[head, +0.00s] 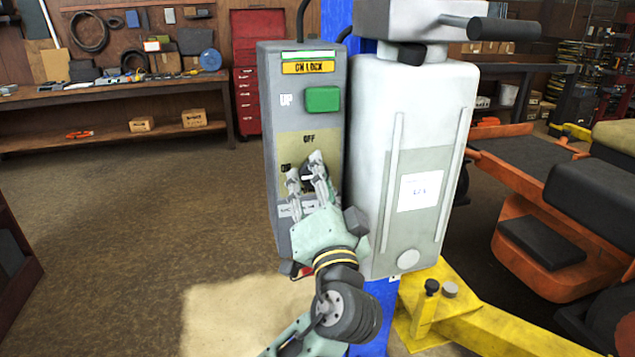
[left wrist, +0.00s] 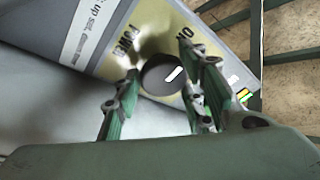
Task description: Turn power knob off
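The power knob (left wrist: 156,80) is round and black with a white pointer mark. It sits on a yellow panel on the grey control box (head: 270,80). In the left wrist view its mark lies toward the side of the "ON" label. In the head view an "OFF" label stands above the knob, which my gripper partly hides. My left gripper (head: 306,174) is in front of the knob. In the left wrist view the fingers of the left gripper (left wrist: 168,70) are apart, one on each side of the knob; I cannot tell whether they touch it. My right gripper is not in view.
A green button (head: 322,99) sits above the knob panel. A light grey housing (head: 425,110) stands right beside the box, on a blue post (head: 376,300). A yellow lift base (head: 500,322) and an orange mower (head: 540,235) are at right. The floor at left is clear.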

